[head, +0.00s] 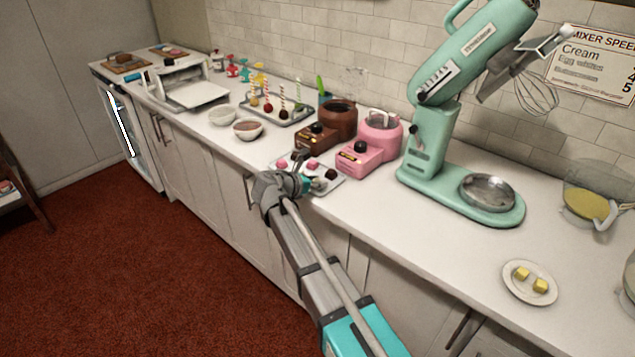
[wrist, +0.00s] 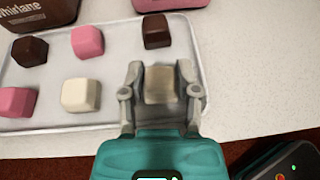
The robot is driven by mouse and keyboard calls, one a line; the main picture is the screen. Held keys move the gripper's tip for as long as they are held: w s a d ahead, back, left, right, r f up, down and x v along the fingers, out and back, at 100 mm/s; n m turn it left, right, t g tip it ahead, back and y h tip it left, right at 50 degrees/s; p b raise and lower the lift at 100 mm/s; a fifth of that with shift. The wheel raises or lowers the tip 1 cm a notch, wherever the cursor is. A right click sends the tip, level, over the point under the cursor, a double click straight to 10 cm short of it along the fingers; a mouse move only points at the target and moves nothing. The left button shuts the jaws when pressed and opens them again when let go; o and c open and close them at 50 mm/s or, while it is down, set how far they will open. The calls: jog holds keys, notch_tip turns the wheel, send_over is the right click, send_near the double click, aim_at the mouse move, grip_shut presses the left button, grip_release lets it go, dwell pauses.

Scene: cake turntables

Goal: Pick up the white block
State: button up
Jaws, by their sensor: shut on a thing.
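My gripper (wrist: 161,72) is at the near right part of a white tray (wrist: 112,50) in the wrist view. Its two fingers are shut on a pale beige block (wrist: 160,86), which looks shaded. A cream-white block (wrist: 81,96) lies on the tray to the left of my gripper, apart from it. In the head view my gripper (head: 298,181) is at the front edge of the tray (head: 341,183). It hides part of the tray there, and I cannot make out the held block.
Pink blocks (wrist: 88,41) and dark brown blocks (wrist: 156,31) also lie on the tray. A brown machine (head: 316,137) and a pink machine (head: 360,158) stand behind it. A green mixer (head: 425,170) stands to the right.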

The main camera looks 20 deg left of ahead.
jog(key=shift+r+p, duration=1.3)
jog(key=shift+r, duration=0.1)
jog(key=s+d+r+p, duration=0.4)
jog(key=s+r+p, duration=0.6)
jog(key=s, duration=0.3)
jog(key=shift+s, duration=0.25)
jog(key=shift+s, duration=0.15)
